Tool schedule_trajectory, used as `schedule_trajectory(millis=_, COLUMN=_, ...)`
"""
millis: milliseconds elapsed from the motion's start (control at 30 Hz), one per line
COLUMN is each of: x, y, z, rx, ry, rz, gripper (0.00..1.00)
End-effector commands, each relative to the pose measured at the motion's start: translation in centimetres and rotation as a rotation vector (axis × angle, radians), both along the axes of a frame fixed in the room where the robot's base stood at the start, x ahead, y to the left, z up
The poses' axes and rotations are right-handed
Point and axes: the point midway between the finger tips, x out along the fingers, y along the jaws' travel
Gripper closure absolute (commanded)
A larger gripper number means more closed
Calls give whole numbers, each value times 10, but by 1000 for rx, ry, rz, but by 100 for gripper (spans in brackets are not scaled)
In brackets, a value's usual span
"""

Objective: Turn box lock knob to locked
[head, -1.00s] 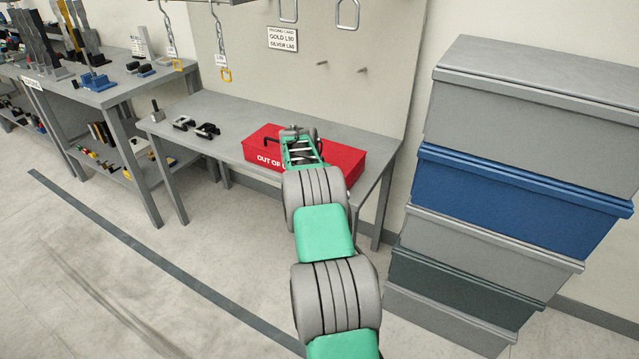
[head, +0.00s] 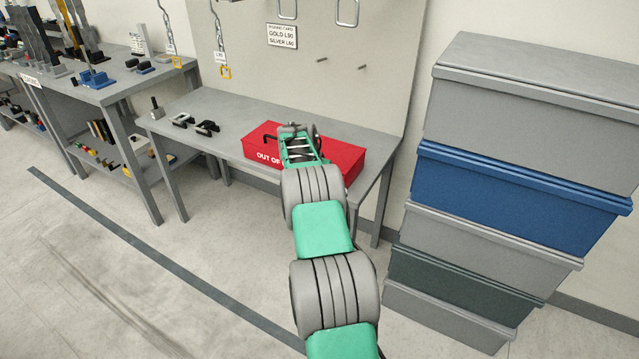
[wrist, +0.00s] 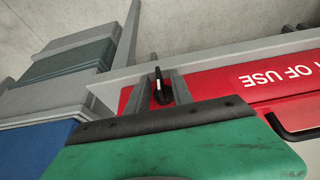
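The red box (head: 343,160) lies on the grey bench, with white "OUT OF" lettering on its front; my arm covers the rest of the words. In the wrist view the box (wrist: 225,85) appears upside down. The box lock knob (wrist: 162,95) is black with a white pointer that points up in that view. It is hidden in the head view. My gripper (wrist: 162,74) has its two grey fingers apart, one on each side of the knob as seen from the wrist. I cannot tell whether they touch it. The gripper's body hides the lower part of the view.
The box's black handle (wrist: 288,130) stands close beside my gripper. Small black clamps (head: 206,127) lie on the bench (head: 232,105) left of the box. Stacked grey and blue bins (head: 520,190) stand to the right. Wall hooks and a sign (head: 282,36) are behind.

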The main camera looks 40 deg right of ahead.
Motion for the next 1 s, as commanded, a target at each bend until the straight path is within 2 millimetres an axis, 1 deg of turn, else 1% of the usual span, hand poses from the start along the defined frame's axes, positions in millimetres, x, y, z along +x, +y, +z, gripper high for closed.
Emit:
schedule_trajectory(millis=167, x=1, y=1, z=-1, rx=2, ry=2, rz=3, gripper=73)
schedule_trajectory(millis=267, x=0, y=4, z=6, rx=2, ry=1, rz=3, gripper=73)
schedule_trajectory(millis=367, x=-2, y=10, z=22, rx=1, ry=-1, rz=3, gripper=73)
schedule_trajectory(millis=500, x=-6, y=20, z=49, rx=1, ry=0, rz=1, gripper=73)
schedule_trajectory(millis=633, x=-9, y=27, z=66, rx=1, ry=0, rz=0, gripper=73)
schedule_trajectory(millis=733, x=-10, y=29, z=70, rx=2, ry=3, rz=-1, gripper=73)
schedule_trajectory(millis=1000, x=-10, y=29, z=71, rx=2, ry=2, rz=0, gripper=73)
